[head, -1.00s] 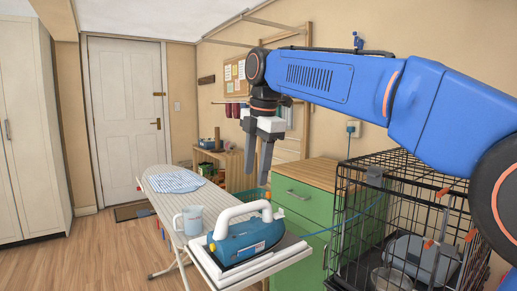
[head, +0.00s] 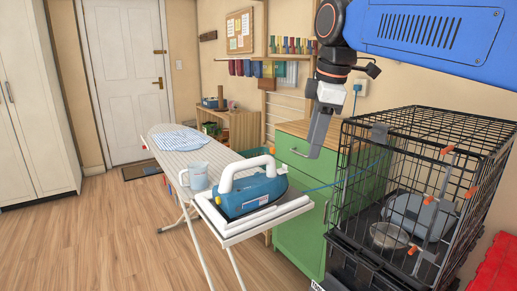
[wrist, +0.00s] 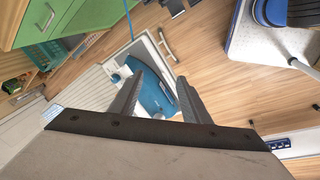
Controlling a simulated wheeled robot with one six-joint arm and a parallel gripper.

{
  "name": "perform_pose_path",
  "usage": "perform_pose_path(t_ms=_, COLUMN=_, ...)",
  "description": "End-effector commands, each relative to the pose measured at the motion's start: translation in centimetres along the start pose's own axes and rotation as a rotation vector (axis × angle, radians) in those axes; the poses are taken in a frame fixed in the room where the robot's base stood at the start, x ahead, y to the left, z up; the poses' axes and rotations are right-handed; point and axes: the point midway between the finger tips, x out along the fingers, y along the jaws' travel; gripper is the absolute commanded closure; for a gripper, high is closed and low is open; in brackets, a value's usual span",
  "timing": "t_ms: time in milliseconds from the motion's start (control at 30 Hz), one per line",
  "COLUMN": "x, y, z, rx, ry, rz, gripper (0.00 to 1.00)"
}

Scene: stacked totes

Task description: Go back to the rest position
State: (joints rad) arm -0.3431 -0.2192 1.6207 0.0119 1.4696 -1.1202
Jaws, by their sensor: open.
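My gripper (head: 318,133) hangs from my blue arm at the upper right in the head view, in front of the green cabinet and above and right of the iron. In the wrist view my gripper (wrist: 160,95) shows two separated grey fingers with nothing between them in grip. The blue and white iron (head: 252,190) stands on the end of the ironing board, apart from my gripper. It also shows in the wrist view (wrist: 152,92), behind and below the fingers.
A black wire crate (head: 335,215) with bowls inside fills the right. Wooden floor (head: 110,240) is clear at left.

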Motion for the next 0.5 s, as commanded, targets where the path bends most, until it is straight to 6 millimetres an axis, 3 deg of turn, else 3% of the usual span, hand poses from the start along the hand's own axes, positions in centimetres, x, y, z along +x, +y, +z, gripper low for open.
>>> perform_pose_path(t_ms=100, x=1.9, y=-2.9, z=3.8, rx=0.192, ry=-0.004, rz=0.024, gripper=0.57)
perform_pose_path(t_ms=500, x=10.4, y=-13.7, z=14.0, rx=0.834, ry=0.009, rz=0.112, gripper=0.57)
